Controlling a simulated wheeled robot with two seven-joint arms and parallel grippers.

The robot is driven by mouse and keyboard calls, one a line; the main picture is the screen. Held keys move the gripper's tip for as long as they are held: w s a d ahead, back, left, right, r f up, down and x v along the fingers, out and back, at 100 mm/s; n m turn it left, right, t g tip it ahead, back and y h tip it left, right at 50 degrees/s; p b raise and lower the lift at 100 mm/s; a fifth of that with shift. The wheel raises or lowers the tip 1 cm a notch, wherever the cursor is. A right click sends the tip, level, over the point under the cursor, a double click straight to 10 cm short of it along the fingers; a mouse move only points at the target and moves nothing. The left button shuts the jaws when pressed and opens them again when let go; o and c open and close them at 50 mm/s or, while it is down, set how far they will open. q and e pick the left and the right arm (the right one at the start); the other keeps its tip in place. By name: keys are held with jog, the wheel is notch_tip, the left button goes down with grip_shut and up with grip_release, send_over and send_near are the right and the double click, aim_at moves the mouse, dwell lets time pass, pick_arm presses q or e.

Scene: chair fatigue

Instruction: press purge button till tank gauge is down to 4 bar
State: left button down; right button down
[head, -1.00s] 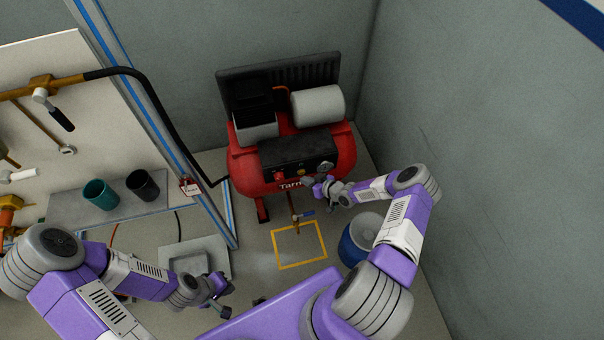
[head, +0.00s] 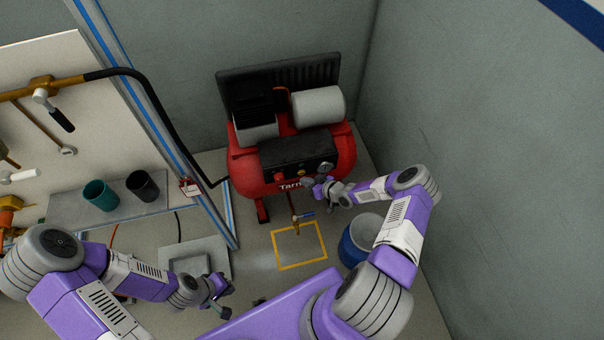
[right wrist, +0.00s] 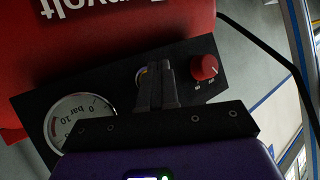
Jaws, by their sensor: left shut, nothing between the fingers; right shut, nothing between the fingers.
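The red compressor (head: 243,165) stands against the back wall. Its black control panel (head: 275,155) carries a round white gauge (head: 326,167), a red knob (head: 278,177) and a small yellow purge button (head: 301,168) between them. My right gripper (head: 308,182) is shut and empty just in front of the panel. In the right wrist view its fingers (right wrist: 155,90) point at the panel between the gauge (right wrist: 75,118) and the red knob (right wrist: 204,67), mostly covering the button (right wrist: 142,76). I cannot tell whether they touch it. The gauge's needle is unclear. My left gripper (head: 222,300) is shut, low at left.
A blue bucket (head: 352,250) stands on the floor below my right forearm. A yellow floor square (head: 300,267) lies before the compressor, with a drain valve (head: 297,222) above it. A shelf with green (head: 100,195) and black (head: 143,186) cups is at left.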

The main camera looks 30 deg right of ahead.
dwell(0.8)
jog(key=shift+w+d+b, duration=0.1)
jog(key=shift+w+b, duration=0.3)
jog(key=shift+b, duration=0.3)
jog(key=shift+w+d+b, duration=0.1)
jog(key=shift+w+b, duration=0.25)
jog(key=shift+b, duration=0.25)
dwell(0.4)
jog(key=shift+s, duration=0.1)
dwell(0.9)
jog(key=shift+s+p, duration=0.45)
jog(key=shift+s, duration=0.2)
jog(key=shift+a, duration=0.2)
